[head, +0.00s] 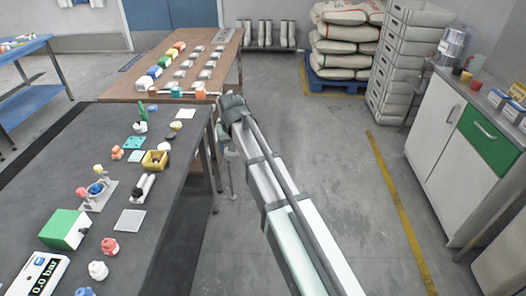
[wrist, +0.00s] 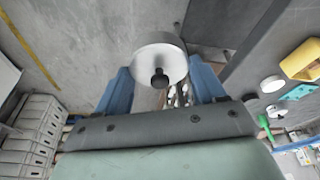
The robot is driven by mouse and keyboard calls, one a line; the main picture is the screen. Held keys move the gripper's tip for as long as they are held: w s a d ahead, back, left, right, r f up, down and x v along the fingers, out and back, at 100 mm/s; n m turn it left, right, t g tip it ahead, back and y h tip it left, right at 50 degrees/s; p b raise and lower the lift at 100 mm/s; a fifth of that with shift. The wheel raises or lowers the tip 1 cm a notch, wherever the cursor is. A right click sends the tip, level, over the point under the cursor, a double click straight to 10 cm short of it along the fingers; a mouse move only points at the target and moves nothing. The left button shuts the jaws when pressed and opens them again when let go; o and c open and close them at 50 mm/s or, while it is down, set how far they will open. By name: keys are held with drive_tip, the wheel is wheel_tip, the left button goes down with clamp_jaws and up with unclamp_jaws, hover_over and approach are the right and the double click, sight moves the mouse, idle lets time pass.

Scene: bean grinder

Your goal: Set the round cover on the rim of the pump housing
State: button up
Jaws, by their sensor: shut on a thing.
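The round cover (wrist: 160,60) is a whitish disc with a black knob on its face. It is between the blue fingers of my gripper (wrist: 160,82), which is shut on it, with the knob side toward the wrist camera. In the head view my arm's end is beside the right edge of the dark table, over the floor side, and the cover cannot be made out there. The pump housing appears to be the small assembly with a blue inside (head: 97,188) on a grey plate, left of the middle of the dark table. It is well away from my gripper.
The dark table (head: 112,160) holds a yellow bin (head: 155,160), a green-and-white box (head: 66,229), a gauge display (head: 45,276) and several small parts. A brown table (head: 150,60) adjoins behind. The floor to the right is clear up to a white cabinet (head: 440,130).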

drive_tip(key=s+a+r+n, duration=0.1)
drive_tip(key=s+a, duration=0.1)
drive_tip(key=a, duration=1)
drive_tip(key=s+a+r+n, duration=0.1)
drive_tip(key=s+a+r, duration=0.15)
drive_tip(key=a, duration=0.95)
drive_tip(key=r+n+y, duration=0.1)
drive_tip(key=r+n, duration=0.1)
drive_tip(key=n, duration=0.1)
hover_over(94, 185)
drive_tip(key=shift+s+f, duration=0.15)
drive_tip(key=shift+f, duration=3.4)
drive_tip(key=shift+f+g, duration=0.3)
drive_tip(key=shift+f, duration=0.3)
drive_tip(key=o, duration=1.3)
drive_tip(key=shift+d, duration=0.1)
drive_tip(key=v, duration=1.4)
